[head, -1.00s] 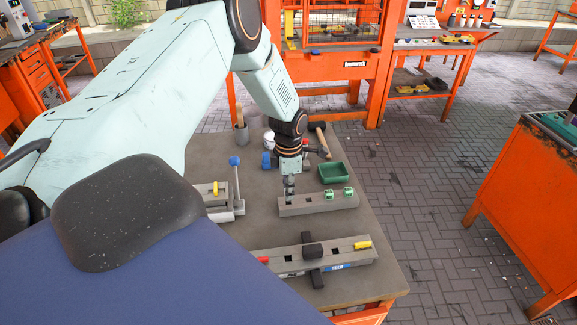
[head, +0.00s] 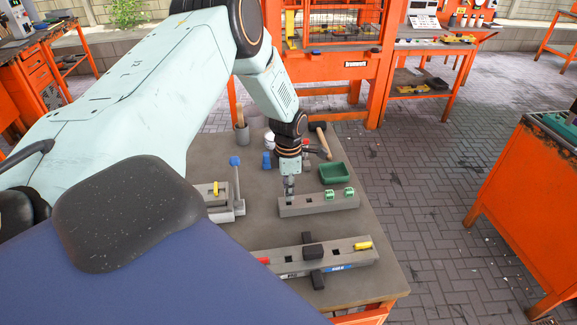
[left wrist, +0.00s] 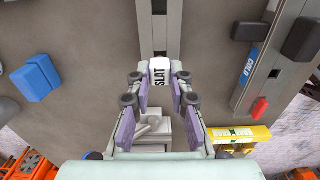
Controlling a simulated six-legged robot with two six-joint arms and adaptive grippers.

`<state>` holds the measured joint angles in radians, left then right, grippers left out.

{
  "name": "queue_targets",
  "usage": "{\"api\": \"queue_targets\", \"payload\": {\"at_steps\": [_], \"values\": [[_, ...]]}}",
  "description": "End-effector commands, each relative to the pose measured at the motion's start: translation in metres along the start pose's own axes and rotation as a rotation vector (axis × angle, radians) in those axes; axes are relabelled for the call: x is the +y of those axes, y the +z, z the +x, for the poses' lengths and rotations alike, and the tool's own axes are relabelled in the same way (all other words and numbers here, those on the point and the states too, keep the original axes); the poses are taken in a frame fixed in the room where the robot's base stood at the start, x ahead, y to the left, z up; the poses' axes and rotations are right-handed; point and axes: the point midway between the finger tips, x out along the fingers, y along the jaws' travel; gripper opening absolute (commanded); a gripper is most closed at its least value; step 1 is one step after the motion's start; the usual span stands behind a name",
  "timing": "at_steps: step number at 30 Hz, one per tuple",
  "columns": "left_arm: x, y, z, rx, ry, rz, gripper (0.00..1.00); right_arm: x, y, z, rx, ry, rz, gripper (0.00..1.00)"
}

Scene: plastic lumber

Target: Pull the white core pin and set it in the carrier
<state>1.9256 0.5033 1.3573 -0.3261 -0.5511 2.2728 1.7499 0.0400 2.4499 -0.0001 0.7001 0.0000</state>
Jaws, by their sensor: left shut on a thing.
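In the left wrist view, my left gripper (left wrist: 160,80) is shut on a white piece marked SLAT (left wrist: 161,71), which looks like the white core pin. The bar (left wrist: 153,25) lies beyond it, with a dark slot close by. I cannot tell whether the pin's lower end is in the bar. My right gripper is not in view.
A second grey bar (head: 333,258) in front carries a black block (head: 312,250), a yellow piece (head: 362,245) and a red piece (head: 263,260). A green tray (head: 333,172) and a hammer (head: 323,140) lie behind. A blue-knobbed lever (head: 235,161) stands at the left.

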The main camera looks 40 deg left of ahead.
Motion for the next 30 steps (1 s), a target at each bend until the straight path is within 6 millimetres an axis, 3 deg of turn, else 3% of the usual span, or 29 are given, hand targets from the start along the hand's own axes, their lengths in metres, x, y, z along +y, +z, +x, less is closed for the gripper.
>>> {"api": "queue_targets", "payload": {"at_steps": [30], "values": [[-0.002, 0.0, 0.014, 0.0, 0.0, 0.001, 0.0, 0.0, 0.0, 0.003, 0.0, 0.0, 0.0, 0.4]]}}
